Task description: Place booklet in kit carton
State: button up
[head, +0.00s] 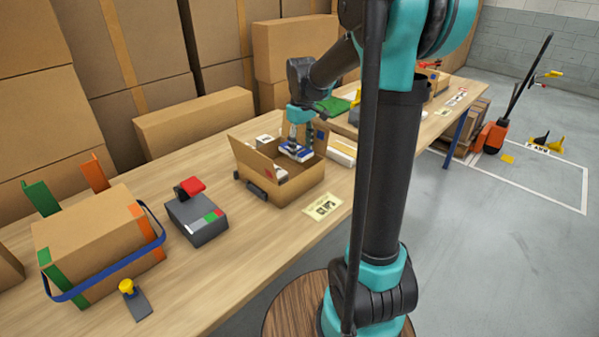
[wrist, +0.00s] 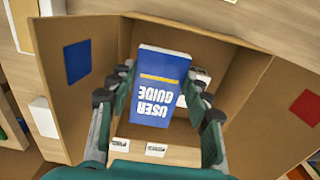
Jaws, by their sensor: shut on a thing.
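The booklet (head: 297,151) is blue and white; in the wrist view the booklet (wrist: 162,85) shows a blue cover reading USER GUIDE. My gripper (head: 297,143) is shut on it; the fingers of my gripper (wrist: 160,78) lie along its two sides. The kit carton (head: 297,190) is an open brown box on the table with its flaps spread. In the wrist view the carton (wrist: 230,52) surrounds the booklet, which is over or within its opening; its exact height above the floor is unclear. White items with labels (wrist: 155,149) lie inside the carton.
A grey device with a red top (head: 197,213) stands left of the carton. A strapped brown box (head: 95,250) is further left. A printed card (head: 323,206) lies in front of the carton, and a white box (head: 343,150) stands to its right.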

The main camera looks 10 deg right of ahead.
notch_tip(320, 180, down, 10)
jog(key=shift+r, duration=0.15)
dwell(0.3)
jog(key=o, duration=1)
jog(key=shift+o, duration=0.2)
notch_tip(320, 180, up, 12)
jog(key=shift+r, duration=0.1)
